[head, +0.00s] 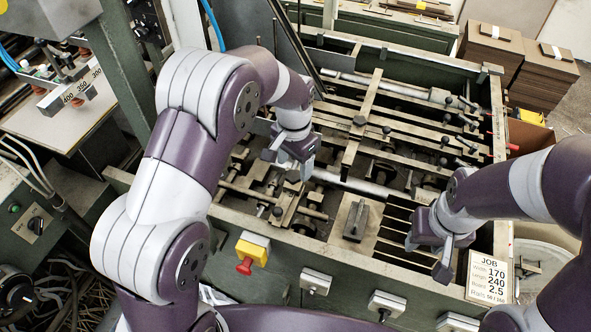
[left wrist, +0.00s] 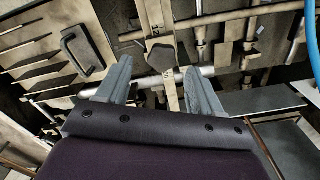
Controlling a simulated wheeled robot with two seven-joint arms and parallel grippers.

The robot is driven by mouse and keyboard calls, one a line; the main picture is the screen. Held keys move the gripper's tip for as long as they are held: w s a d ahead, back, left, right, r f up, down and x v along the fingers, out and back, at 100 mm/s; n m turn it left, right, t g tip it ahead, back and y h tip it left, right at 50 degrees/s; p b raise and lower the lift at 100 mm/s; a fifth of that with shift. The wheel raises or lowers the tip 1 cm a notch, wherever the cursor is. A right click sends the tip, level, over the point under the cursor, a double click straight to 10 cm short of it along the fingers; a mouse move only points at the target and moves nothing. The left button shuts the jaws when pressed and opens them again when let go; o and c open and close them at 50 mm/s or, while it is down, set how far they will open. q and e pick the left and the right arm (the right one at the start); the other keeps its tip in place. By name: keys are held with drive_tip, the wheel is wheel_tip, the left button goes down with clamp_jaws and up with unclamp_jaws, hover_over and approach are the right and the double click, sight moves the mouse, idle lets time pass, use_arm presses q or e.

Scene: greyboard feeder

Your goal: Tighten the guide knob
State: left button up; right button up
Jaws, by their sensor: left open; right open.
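The guide knob (head: 359,120) looks like a dark, many-sided knob on a pale guide bar (head: 369,98) that crosses the machine's rails. In the left wrist view the knob (left wrist: 162,57) shows ahead, roughly between the fingertips in the picture. My left gripper (head: 289,167) is open and empty, left of and nearer than the knob, apart from it in the head view. Its fingers also show in the left wrist view (left wrist: 157,68). How far the tips are from the knob is hard to tell. My right gripper (head: 427,257) is open and empty over the machine's front right.
A dark handled block (head: 356,220) sits on a plate at the front. A red button on a yellow box (head: 252,250) is on the front panel. A job card (head: 488,279) stands at front right. Board stacks (head: 540,80) are at back right. Rails and small handles crowd the bed.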

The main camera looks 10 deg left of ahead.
sight(293, 175)
use_arm(q)
drive_tip(key=f, duration=0.2)
drive_tip(key=w+f, duration=0.1)
drive_tip(key=shift+a, duration=0.25)
drive_tip(key=shift+s+f+p, duration=0.15)
drive_tip(key=shift+s+p, duration=0.05)
drive_tip(key=shift+p, duration=0.1)
drive_tip(key=shift+s+d, duration=0.15)
drive_tip(key=shift+s, duration=0.25)
drive_tip(key=shift+w, duration=0.2)
drive_tip(key=c, duration=1.1)
drive_tip(key=shift+o, duration=0.2)
use_arm(e)
drive_tip(key=shift+w+a+r, duration=0.1)
drive_tip(key=shift+a+r, duration=0.05)
drive_tip(key=shift+r, duration=0.35)
